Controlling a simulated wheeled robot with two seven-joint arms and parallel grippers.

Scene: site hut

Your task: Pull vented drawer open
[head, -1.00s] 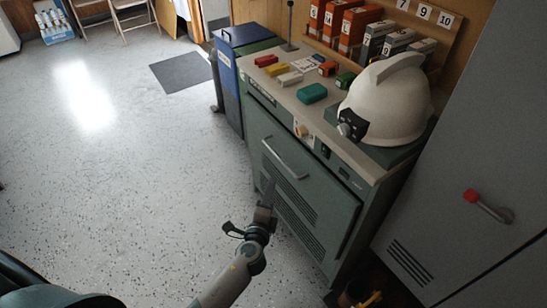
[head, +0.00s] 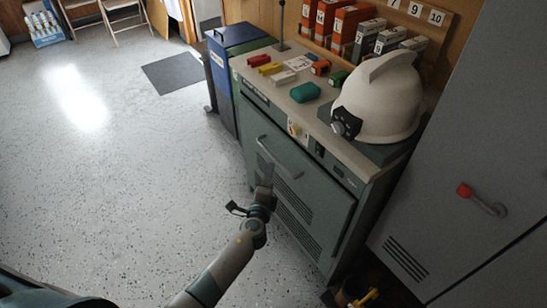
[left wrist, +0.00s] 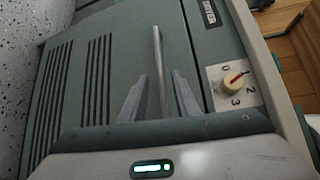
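The vented drawer (head: 308,188) is the grey-green front of the cabinet, with dark slot vents, and looks shut. Its pale bar handle (head: 285,163) is near the top of the front. In the left wrist view the handle (left wrist: 159,62) runs up the picture between the two fingers. My right gripper is not in view.
A dial (left wrist: 234,83) sits on the panel above the drawer. A white helmet (head: 378,103) and small coloured blocks are on the cabinet top. A blue bin (head: 222,85) stands to the left, a grey locker (head: 455,150) to the right. The floor (head: 120,170) at left is clear.

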